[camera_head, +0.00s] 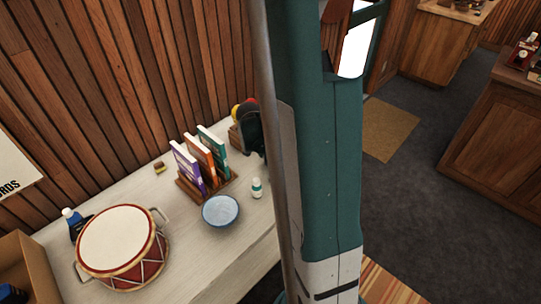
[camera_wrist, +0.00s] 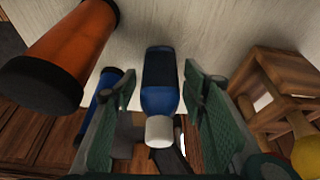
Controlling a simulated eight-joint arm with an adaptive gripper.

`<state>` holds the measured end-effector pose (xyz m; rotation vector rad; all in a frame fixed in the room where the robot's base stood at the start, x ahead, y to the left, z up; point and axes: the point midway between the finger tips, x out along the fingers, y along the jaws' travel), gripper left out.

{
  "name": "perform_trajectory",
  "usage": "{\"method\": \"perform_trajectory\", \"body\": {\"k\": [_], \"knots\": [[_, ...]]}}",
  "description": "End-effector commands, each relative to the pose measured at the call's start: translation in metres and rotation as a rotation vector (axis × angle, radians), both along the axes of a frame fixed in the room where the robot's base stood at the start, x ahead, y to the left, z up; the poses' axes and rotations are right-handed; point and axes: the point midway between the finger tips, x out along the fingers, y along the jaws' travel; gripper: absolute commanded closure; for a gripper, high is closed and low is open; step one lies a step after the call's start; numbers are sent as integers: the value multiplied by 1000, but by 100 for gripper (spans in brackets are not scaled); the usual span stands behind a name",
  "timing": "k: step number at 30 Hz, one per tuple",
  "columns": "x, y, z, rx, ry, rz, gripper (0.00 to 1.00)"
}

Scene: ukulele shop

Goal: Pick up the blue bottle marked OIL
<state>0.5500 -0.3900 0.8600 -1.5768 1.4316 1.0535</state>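In the wrist view a blue bottle (camera_wrist: 160,100) with a white cap and a dark label band lies between the two green fingers of my gripper (camera_wrist: 160,125). The fingers are apart, with a gap visible on each side of the bottle. No OIL lettering is readable. Another blue cylindrical thing (camera_wrist: 104,95) is partly hidden behind the left finger. In the head view a blue bottle (camera_head: 73,222) with a white cap stands behind the drum; its label cannot be read. My gripper does not show in the head view.
In the wrist view an orange cylinder (camera_wrist: 65,50) is at left and a wooden frame (camera_wrist: 280,80) at right. In the head view the counter holds a red drum (camera_head: 122,240), a blue bowl (camera_head: 220,211), books (camera_head: 200,160) and a small white-green bottle (camera_head: 257,188). My teal arm blocks the middle.

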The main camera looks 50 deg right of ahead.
Motion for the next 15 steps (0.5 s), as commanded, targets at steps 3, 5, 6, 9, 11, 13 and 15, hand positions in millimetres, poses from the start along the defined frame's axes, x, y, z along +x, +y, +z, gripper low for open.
{"method": "perform_trajectory", "body": {"k": [3,5,6,9,11,13,15], "knots": [[0,0,0,0,0,0,75],[0,0,0,0,0,0,83],[0,0,0,0,0,0,87],[0,0,0,0,0,0,87],[0,0,0,0,0,0,87],[0,0,0,0,0,0,87],[0,0,1,0,0,0,87]]}}
